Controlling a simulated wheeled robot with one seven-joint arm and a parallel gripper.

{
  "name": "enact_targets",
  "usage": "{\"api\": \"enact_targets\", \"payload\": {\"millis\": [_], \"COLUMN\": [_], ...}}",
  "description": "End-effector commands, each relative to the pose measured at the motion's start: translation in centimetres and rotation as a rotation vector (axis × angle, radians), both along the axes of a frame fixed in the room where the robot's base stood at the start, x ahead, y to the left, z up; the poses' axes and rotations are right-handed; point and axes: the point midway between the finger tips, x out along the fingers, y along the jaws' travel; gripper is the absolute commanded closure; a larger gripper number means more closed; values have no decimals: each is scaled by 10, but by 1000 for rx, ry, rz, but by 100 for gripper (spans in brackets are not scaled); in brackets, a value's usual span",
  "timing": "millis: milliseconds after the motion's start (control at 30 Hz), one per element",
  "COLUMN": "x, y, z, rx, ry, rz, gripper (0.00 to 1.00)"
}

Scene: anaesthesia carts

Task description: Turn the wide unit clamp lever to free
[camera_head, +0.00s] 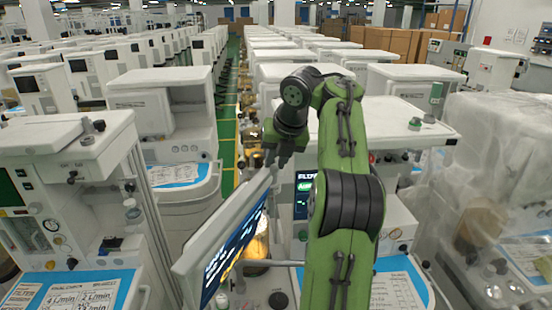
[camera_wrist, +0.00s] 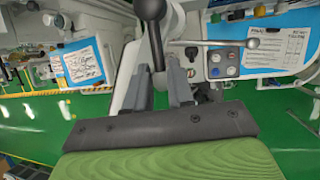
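My gripper (camera_head: 277,160) points down just above the top edge of a tilted monitor in the head view. In the wrist view its two fingers (camera_wrist: 158,78) stand apart, with a gap between them. A dark lever with a round knob (camera_wrist: 152,9) shows beyond the fingers, its stem running down in line with the gap. I cannot tell whether the fingers touch it. A thin grey lever (camera_wrist: 218,43) reaches to the right from near a dark hub. Neither lever carries a readable label, so I cannot tell which is the wide unit clamp lever.
The monitor (camera_head: 222,240) stands close below my gripper. White carts crowd both sides, one on the left (camera_head: 75,140). A plastic-covered unit (camera_head: 500,150) stands at the right. Blue-bordered label sheets (camera_wrist: 280,48) lie on work surfaces. A green floor aisle (camera_head: 229,125) runs back between rows.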

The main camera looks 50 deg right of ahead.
Motion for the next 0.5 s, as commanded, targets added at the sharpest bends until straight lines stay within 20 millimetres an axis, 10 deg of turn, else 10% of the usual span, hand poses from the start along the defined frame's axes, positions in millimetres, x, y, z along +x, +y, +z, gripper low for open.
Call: {"api": "enact_targets", "payload": {"millis": [133,500], "x": [0,-4], "y": [0,1], "z": [1,11], "rx": [-2,-1], "ry": [-2,-2], "rz": [-2,-1], "gripper": [61,60]}}
